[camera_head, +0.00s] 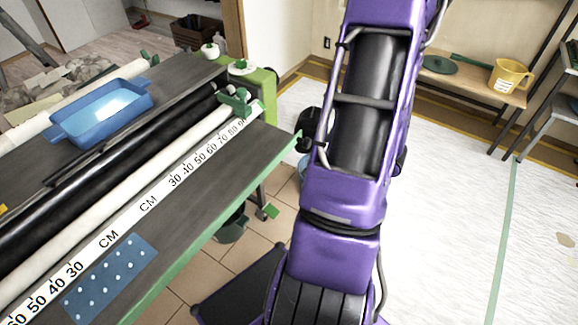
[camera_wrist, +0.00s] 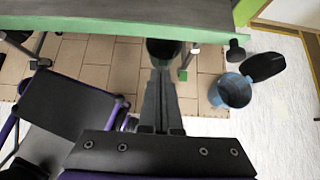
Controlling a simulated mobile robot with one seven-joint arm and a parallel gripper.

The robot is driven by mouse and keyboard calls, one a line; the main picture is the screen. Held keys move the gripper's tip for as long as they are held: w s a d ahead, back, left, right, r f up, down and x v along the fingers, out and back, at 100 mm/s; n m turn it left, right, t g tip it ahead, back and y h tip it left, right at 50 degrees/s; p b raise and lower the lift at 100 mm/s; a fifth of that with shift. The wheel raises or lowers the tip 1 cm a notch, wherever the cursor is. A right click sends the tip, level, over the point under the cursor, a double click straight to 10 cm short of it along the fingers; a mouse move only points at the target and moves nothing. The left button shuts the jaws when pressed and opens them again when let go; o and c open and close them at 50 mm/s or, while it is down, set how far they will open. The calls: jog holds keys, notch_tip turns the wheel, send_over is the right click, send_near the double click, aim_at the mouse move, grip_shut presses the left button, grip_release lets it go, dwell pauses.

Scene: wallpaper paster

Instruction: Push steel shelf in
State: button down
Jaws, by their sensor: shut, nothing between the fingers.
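My gripper (camera_wrist: 158,82) shows in the wrist view with its two dark fingers together and nothing between them. It points over the tiled floor toward the green-edged table (camera_wrist: 110,45). A dark round container (camera_wrist: 165,50) lies behind the fingertips; I cannot tell whether they touch it. In the head view my purple arm fills the middle and the gripper cannot be made out. A grey shelf (camera_head: 556,107) on a dark frame stands at the right edge, partly cut off; I cannot tell for sure that it is the steel shelf. No other steel shelf is clearly visible.
The long green-edged table (camera_head: 210,190) on the left carries rolls, a ruler strip and a blue tray (camera_head: 105,108). A blue bucket (camera_wrist: 232,92) stands on the floor right of my gripper. A wooden shelf (camera_head: 455,82) holds a yellow jug (camera_head: 510,75).

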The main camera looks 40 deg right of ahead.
aim_at(232, 148)
jog(key=shift+w+a+r+x, duration=0.1)
jog(key=shift+w+r+x, duration=0.25)
jog(key=shift+x, duration=1.7)
jog(key=shift+w+a+r+x, duration=0.1)
jog(key=shift+w+r+x, duration=0.15)
jog(key=shift+x, duration=1.75)
jog(key=shift+w+a+r+x, duration=0.1)
jog(key=shift+w+r+x, duration=0.25)
jog(key=shift+x, duration=1.7)
jog(key=w+a+b, duration=0.1)
jog(key=w, duration=0.3)
jog(key=w+a+b, duration=0.1)
jog(key=w+b, duration=0.1)
jog(key=w, duration=0.3)
jog(key=w+a+b, duration=0.2)
jog(key=w, duration=0.3)
jog(key=shift+a, duration=0.1)
jog(key=shift+w+a+r, duration=0.1)
jog(key=shift+w, duration=0.5)
jog(key=shift+w+r, duration=0.1)
jog(key=shift+w, duration=0.05)
jog(key=shift+a+r, duration=0.1)
